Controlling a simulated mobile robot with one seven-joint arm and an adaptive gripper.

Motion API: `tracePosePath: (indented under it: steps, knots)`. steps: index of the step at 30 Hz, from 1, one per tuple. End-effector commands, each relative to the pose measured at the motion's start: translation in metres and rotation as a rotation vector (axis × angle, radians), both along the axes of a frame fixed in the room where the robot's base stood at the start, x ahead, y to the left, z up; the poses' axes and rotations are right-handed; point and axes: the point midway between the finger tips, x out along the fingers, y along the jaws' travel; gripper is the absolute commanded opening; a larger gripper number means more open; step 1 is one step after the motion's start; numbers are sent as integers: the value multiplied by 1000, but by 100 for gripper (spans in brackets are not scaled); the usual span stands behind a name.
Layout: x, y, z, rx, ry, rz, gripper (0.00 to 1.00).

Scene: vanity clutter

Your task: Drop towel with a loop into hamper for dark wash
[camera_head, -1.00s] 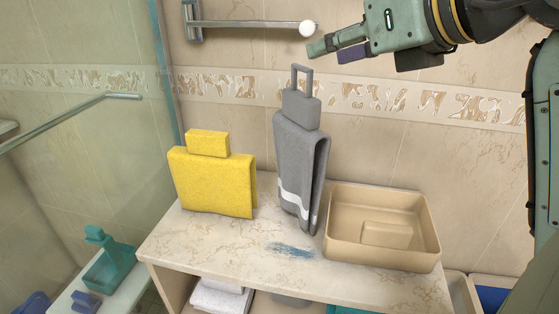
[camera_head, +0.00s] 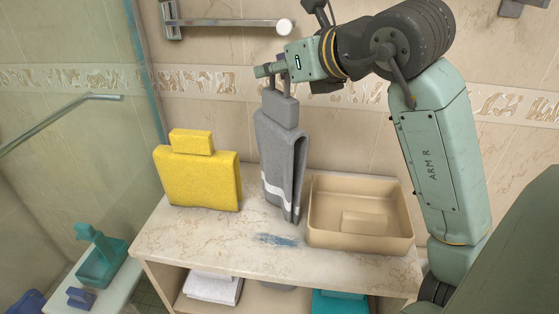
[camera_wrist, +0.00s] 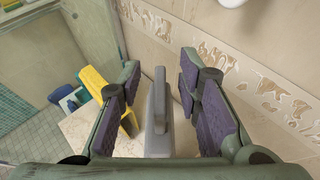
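The grey towel (camera_head: 281,165) with a white stripe stands folded on the vanity top, with a grey block and an upright loop (camera_head: 290,82) above it. My gripper (camera_head: 270,70) is at the height of the loop. In the wrist view, my gripper (camera_wrist: 160,68) is open, with a purple-padded finger on each side of the loop (camera_wrist: 160,88). Gaps show between the loop and both fingers. I cannot make out a hamper for dark wash in these frames; my arm covers the area right of the vanity.
A yellow towel (camera_head: 197,181) stands left of the grey one. A beige basin (camera_head: 325,240) sits close on the right. A wall bar (camera_head: 230,23) is above. White towels (camera_head: 212,288) and a teal item (camera_head: 340,302) lie under the vanity top (camera_head: 190,235).

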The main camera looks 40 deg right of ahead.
Motion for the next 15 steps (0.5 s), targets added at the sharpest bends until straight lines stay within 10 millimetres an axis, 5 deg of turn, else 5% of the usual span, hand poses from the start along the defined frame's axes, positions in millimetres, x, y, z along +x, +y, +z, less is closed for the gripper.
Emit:
tracePosePath:
  steps: [4,15]
  knots:
    - [0,0,0,0,0,0,30]
    - [0,0,0,0,0,0,6]
